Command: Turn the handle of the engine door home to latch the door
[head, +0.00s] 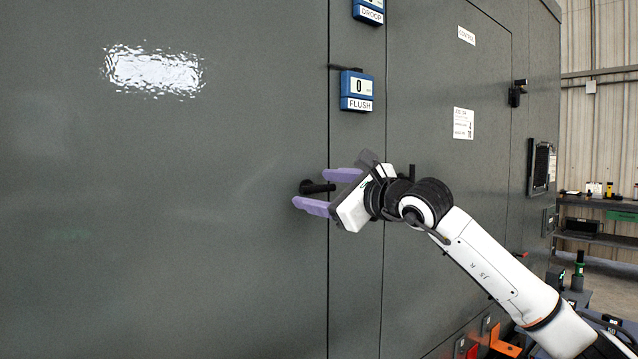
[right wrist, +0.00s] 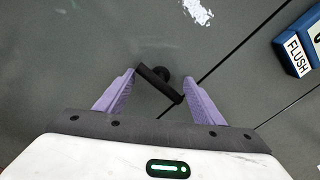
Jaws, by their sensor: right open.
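The engine door (head: 170,210) is a large dark grey panel that fills the left of the head view, with its edge at a vertical seam. Its black handle (head: 318,187) sits near that seam, a bar on a round boss. My right gripper (head: 318,190) is open, with its purple fingers above and below the handle. In the right wrist view the handle (right wrist: 160,84) lies slantwise between the fingertips of the right gripper (right wrist: 162,82), its ends close to both. I cannot tell whether they touch. My left gripper is not in view.
A blue gauge marked FLUSH (head: 357,90) is mounted above the handle, right of the seam; another marked DROOP (head: 369,11) is higher. A control panel door (head: 450,170) with a black latch (head: 517,93) stands to the right. Shelves (head: 600,210) stand at the far right.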

